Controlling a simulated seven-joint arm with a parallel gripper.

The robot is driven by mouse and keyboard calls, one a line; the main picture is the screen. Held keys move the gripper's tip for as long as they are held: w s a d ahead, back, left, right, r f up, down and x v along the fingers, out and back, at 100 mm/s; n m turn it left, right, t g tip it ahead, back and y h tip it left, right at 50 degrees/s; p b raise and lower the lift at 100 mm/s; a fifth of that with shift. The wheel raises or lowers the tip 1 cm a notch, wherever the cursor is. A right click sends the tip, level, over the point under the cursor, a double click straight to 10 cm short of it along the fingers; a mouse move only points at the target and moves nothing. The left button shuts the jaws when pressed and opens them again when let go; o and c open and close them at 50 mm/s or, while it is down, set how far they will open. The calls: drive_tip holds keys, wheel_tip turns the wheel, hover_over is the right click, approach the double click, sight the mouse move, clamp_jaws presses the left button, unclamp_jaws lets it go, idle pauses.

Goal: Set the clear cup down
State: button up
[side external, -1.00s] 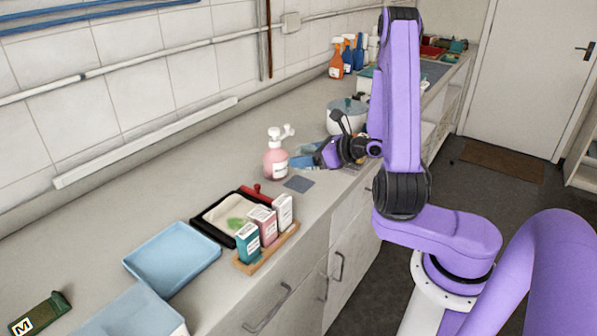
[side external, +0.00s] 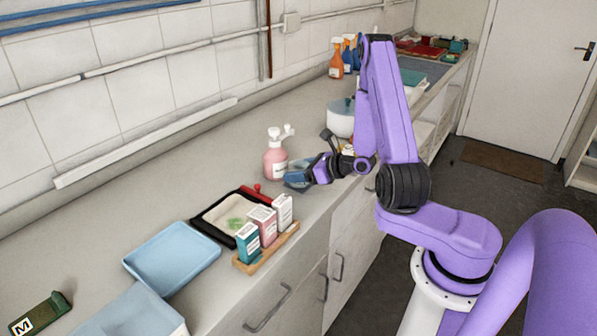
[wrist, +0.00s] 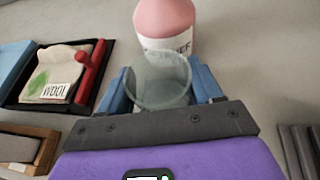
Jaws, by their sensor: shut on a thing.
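The clear cup (wrist: 160,85) shows in the wrist view as a see-through round vessel between the two blue fingers of my gripper (wrist: 162,78). The fingers are shut on its sides. In the side view my gripper (side external: 298,178) is low over the counter, just in front of the pink pump bottle (side external: 275,158). The cup is hard to make out there, and I cannot tell whether its base touches the surface. The pink bottle (wrist: 165,25) stands just beyond the cup's rim in the wrist view.
A black tray (side external: 205,228) with a red-handled tool (wrist: 90,72) lies left of the gripper. A wooden rack (side external: 268,250) of small boxes and a blue tray (side external: 172,258) are nearer the camera. A white pot (side external: 340,120) stands behind.

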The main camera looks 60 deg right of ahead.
drive_tip(key=shift+f, duration=0.2)
drive_tip(key=o, duration=1.1)
drive_tip(key=shift+c, duration=0.2)
